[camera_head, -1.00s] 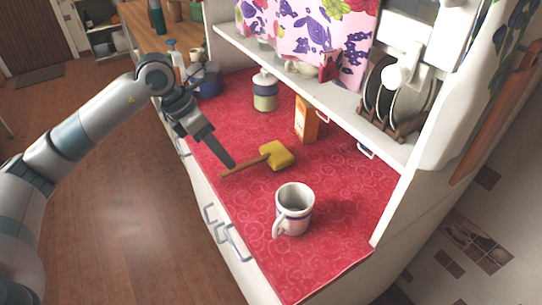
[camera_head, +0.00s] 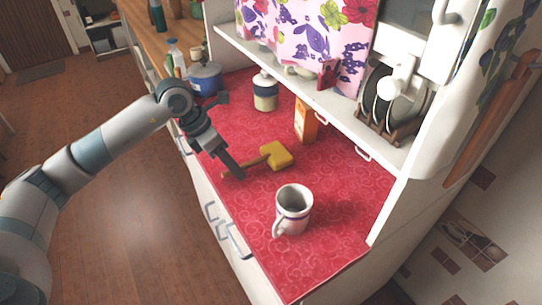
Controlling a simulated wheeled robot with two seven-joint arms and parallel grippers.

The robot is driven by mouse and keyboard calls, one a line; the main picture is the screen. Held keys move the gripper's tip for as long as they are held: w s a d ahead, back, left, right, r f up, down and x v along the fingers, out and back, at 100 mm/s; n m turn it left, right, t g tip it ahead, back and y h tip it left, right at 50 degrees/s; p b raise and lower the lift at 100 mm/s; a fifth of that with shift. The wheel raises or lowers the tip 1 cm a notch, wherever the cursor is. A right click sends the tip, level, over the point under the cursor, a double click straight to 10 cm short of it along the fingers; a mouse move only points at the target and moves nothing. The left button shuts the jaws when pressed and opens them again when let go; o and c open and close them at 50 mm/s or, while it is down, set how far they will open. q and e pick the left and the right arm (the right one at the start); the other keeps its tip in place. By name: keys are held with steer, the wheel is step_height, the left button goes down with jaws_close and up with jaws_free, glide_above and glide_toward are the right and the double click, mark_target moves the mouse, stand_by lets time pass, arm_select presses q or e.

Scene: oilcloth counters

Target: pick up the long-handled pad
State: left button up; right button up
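The long-handled pad has a yellow block head (camera_head: 277,155) and a brown wooden handle (camera_head: 257,160). It lies on the red oilcloth counter (camera_head: 330,205), with the handle pointing left toward the counter's front edge. My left gripper (camera_head: 239,175) comes down from the upper left, and its fingertips overlap the handle near its free end. The fingers show edge-on as one dark bar, so I cannot tell whether they are open or shut, or touching the handle. They hide a short part of the handle. My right gripper is not in view.
A white mug (camera_head: 293,209) stands in front of the pad. An orange box (camera_head: 305,122), a lidded jar (camera_head: 265,92) and a blue pot (camera_head: 205,79) stand farther back. A shelf with a plate rack (camera_head: 392,125) overhangs the right side. Counter between mug and box is clear.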

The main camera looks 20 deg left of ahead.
arm_select(q)
jaws_close()
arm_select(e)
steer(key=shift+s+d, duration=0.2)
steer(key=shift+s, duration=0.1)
arm_select(q)
steer(key=shift+r, duration=0.1)
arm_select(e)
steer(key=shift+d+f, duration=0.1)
